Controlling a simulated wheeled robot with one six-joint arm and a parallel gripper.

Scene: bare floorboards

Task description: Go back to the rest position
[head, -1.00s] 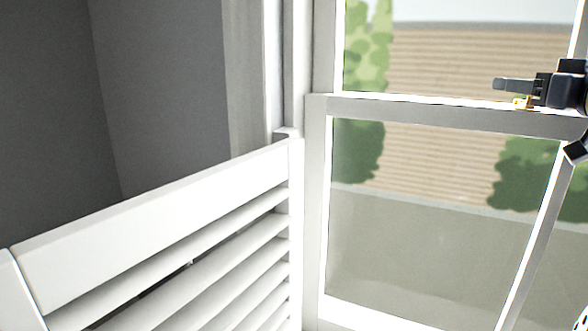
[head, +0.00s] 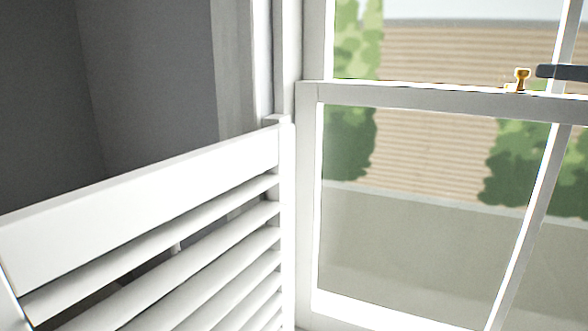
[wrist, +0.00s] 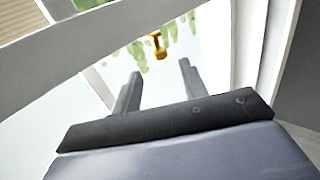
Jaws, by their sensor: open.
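My gripper (wrist: 158,88) shows in the wrist view with its two grey fingers apart and nothing between them. Beyond the fingertips is a small brass window latch (wrist: 158,45). In the head view the same latch (head: 521,78) stands on the top rail of the lower sash. A dark finger of my gripper (head: 562,72) enters at the right edge, just right of the latch and apart from it in the picture. The rest of my gripper is outside the head view.
A white sash window (head: 310,200) fills the right side. A white louvred shutter (head: 150,185) stands at the left, close in front of the window frame. A grey wall (head: 140,80) is behind it.

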